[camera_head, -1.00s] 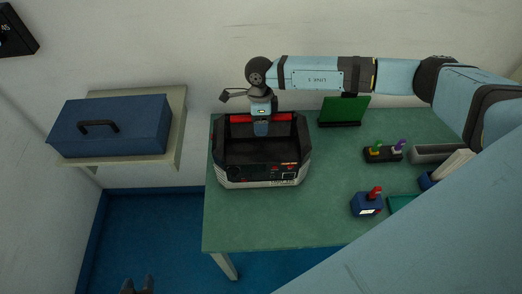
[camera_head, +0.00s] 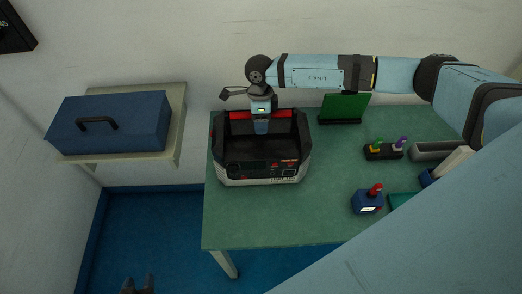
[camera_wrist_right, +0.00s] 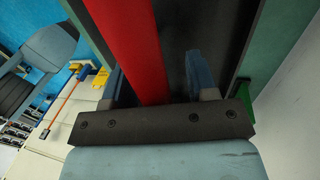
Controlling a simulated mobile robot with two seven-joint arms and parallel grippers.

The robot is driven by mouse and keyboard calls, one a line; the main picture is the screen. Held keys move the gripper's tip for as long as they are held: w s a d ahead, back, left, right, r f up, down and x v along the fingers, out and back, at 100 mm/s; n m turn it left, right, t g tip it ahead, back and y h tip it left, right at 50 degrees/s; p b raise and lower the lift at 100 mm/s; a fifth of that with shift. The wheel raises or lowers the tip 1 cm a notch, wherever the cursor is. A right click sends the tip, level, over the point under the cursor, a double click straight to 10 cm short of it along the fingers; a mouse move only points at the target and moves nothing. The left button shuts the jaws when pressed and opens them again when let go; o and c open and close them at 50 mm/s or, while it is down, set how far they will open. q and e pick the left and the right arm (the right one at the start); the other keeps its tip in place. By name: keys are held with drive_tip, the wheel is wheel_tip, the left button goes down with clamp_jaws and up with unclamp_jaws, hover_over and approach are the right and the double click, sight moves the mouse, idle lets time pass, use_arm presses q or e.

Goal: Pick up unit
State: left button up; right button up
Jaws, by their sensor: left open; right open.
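The unit (camera_head: 262,172) is a black, open-topped box with a light lower front and red bars near its top. It stands on the left part of the green table. My right gripper (camera_head: 261,128) points down at the unit's far side, by the red bar. In the right wrist view the red bar (camera_wrist_right: 151,40) runs between the two open fingers of my right gripper (camera_wrist_right: 155,75). I cannot tell whether either finger touches it. My left gripper (camera_head: 138,286) is open and empty at the bottom left, low over the floor and away from the table.
A blue case (camera_head: 112,124) sits on a wall shelf (camera_head: 176,140) at the left. On the table (camera_head: 300,225) stand a green panel (camera_head: 343,106), a black holder with coloured knobs (camera_head: 384,151) and a blue box with a red knob (camera_head: 366,203). The table's front left is clear.

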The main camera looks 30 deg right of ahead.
clamp_jaws()
idle(0.8)
idle(0.5)
drive_tip(key=shift+w+r, duration=0.2)
